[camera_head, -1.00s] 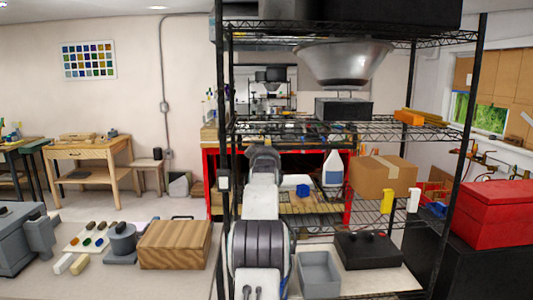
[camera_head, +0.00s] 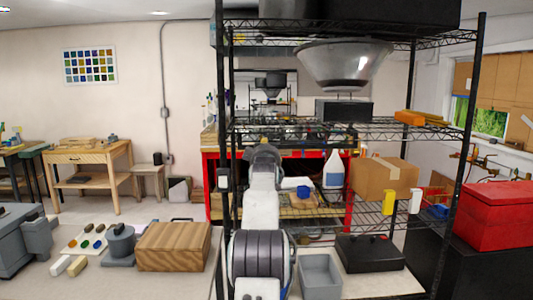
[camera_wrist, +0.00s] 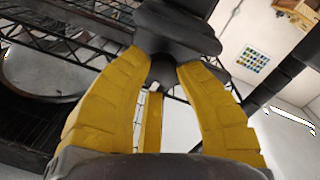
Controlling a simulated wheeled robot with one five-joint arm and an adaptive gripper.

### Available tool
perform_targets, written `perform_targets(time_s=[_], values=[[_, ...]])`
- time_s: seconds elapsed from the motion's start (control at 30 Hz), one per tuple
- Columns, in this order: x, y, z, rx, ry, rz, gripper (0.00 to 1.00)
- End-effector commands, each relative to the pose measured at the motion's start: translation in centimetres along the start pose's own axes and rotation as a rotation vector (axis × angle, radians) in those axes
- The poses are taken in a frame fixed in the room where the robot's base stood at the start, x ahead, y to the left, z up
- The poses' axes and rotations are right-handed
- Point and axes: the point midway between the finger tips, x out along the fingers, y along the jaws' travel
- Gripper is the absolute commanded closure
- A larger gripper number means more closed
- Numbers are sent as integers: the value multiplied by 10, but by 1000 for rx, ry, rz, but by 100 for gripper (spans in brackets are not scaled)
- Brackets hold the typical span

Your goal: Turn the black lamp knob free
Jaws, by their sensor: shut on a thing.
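The knob sits just under a larger black body (camera_wrist: 178,32), which fills the top middle. The fingers hide the knob's sides, and its turn angle cannot be told. In the head view my arm rises in front of the wire shelf; my gripper and the knob cannot be made out there.
A black wire shelf (camera_head: 474,80) stands ahead, with a metal bowl (camera_head: 343,66) high on it. A cardboard box (camera_head: 384,178) is lower down. A grey bin (camera_head: 320,276) and black case (camera_head: 368,252) are near my arm. A wooden block (camera_head: 173,246) lies left.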

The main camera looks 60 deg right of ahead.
Motion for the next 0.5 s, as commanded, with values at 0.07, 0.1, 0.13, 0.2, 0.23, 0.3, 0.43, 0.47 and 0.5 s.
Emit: perform_targets(time_s=[0.07, 0.1, 0.13, 0.2, 0.23, 0.3, 0.43, 0.47, 0.5], values=[[0, -1, 0, 1, 0, -1, 100], [0, -1, 0, 1, 0, -1, 64], [0, -1, 0, 1, 0, -1, 62], [0, -1, 0, 1, 0, -1, 55], [0, -1, 0, 1, 0, -1, 54], [0, 0, 0, 1, 0, -1, 54], [0, 0, 0, 2, 0, 0, 54], [0, 0, 0, 2, 0, 0, 54], [0, 0, 0, 2, 0, 0, 54]])
